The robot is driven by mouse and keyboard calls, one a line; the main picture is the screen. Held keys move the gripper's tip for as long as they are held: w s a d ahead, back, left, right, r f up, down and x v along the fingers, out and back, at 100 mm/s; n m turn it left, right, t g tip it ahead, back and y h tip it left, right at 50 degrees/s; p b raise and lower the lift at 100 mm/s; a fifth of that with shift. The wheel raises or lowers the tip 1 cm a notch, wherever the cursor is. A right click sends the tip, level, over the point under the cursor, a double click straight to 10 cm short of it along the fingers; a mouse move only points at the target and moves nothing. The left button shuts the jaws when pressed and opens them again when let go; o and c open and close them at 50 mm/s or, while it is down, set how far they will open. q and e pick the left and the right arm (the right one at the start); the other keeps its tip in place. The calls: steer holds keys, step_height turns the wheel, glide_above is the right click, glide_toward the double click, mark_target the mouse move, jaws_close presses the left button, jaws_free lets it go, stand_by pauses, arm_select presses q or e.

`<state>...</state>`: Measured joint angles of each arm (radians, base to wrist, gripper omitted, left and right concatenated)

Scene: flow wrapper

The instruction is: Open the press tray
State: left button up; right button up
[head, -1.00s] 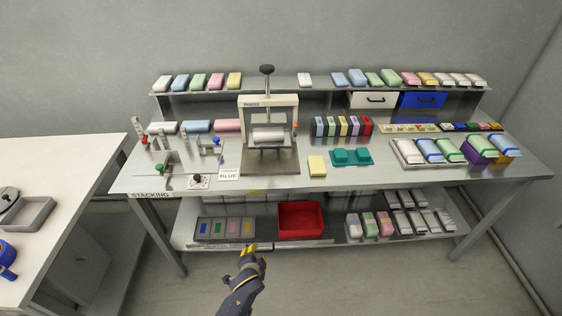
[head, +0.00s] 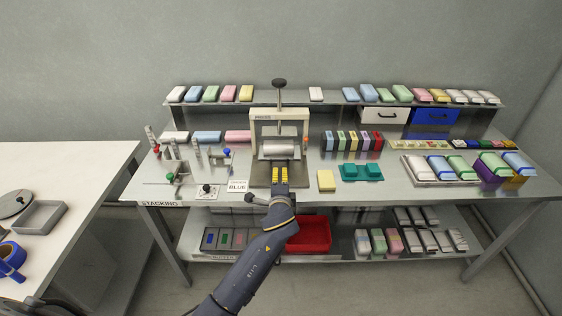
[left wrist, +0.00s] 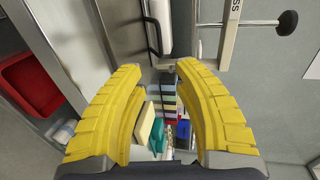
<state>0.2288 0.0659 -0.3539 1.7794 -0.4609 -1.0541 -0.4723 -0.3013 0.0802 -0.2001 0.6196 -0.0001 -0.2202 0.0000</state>
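The press (head: 256,128) is a pale frame with a black knob on top, standing at the middle of the workbench. A pale roller-like block (head: 279,149) lies inside it, above a grey metal base (head: 259,177). I cannot clearly make out the tray's edges. My left gripper (head: 280,168) is in front of the press, over the front of the base. In the left wrist view its two yellow fingers (left wrist: 160,68) are apart with nothing between them. A dark thin bar (left wrist: 152,36) shows just beyond the fingertips, apparently apart from them. My right gripper is not in view.
A "BLUE" card (head: 237,186) lies left of the press, and a yellow block (head: 326,181) and teal holders (head: 362,172) lie right of it. A red bin (head: 310,236) is on the lower shelf. Stacking fixtures stand at the left.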

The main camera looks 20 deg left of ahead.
arm_select(q)
steer(key=x, duration=1.4)
steer(key=shift+s, duration=0.1)
steer(key=shift+c, duration=0.5)
jaws_close()
